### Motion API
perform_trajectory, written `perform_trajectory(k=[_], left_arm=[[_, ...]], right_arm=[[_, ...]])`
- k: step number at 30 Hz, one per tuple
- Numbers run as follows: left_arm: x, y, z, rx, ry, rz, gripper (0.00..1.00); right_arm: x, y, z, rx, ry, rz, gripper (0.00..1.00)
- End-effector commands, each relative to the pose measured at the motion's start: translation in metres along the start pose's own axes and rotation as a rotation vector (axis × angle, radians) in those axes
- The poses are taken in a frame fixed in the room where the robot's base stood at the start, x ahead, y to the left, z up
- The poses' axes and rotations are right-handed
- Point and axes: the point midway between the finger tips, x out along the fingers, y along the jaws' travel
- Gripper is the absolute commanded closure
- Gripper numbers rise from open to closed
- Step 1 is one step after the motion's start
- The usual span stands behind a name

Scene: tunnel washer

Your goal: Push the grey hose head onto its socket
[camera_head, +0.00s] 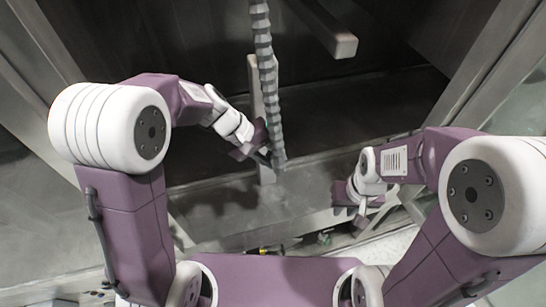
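The grey ribbed hose (267,75) hangs down from the top edge of the head view. Its lower end, the hose head (278,158), is just above the grey ledge. My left gripper (262,150) is at the left side of this lower end. It overlaps the hose's edge in the picture, and I cannot tell whether it is shut on it. My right gripper (350,206) is to the right and lower, apart from the hose. Its fingers look spread, with nothing between them. I cannot make out the socket clearly.
A pale upright bar (254,80) stands just behind the hose. A grey beam (325,28) juts out at the upper right. The grey ledge (300,190) runs across below the dark opening.

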Motion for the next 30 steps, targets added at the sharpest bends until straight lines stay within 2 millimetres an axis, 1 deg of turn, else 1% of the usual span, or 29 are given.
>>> perform_trajectory(k=[11,30], left_arm=[[-0.0002,0.0001,-0.0007,0.0,0.0,0.0,1.0],[-0.001,0.0003,-0.0097,0.0,0.0,0.0,1.0]], right_arm=[[0.0012,0.0,0.0001,0.0,0.0,0.0,0.77],[-0.0009,0.0,-0.0001,0.0,0.0,0.0,0.77]])
